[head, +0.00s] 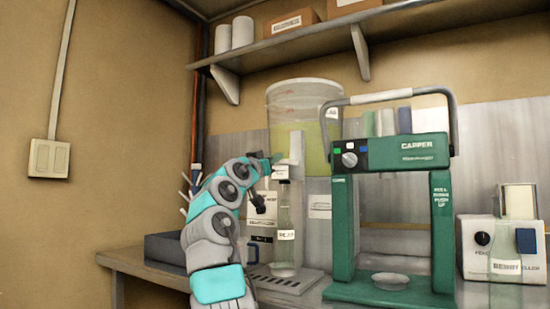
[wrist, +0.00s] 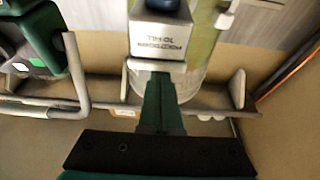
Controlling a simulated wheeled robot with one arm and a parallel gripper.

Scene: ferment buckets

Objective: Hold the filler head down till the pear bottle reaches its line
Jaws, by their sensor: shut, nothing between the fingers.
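The pear bottle (head: 285,225), a tall clear bottle with a white label, stands upright under the filler on a slotted drip tray (head: 290,282). Its liquid level and line are too small to make out. The pale filler head (head: 296,150) is above the bottle, in front of a large clear tank of yellow-green liquid (head: 310,110). My gripper (head: 270,159) is at the left side of the filler head, high by the bottle's neck. In the wrist view my gripper (wrist: 160,78) is shut and empty, its tips at the grey lettered filler head (wrist: 160,42); contact is unclear.
A green capper (head: 395,160) with a grey handle stands just right of the bottle. A white labelled box device (head: 500,248) is at the far right. A shelf (head: 300,45) hangs above. A dark tray (head: 165,248) lies on the bench's left.

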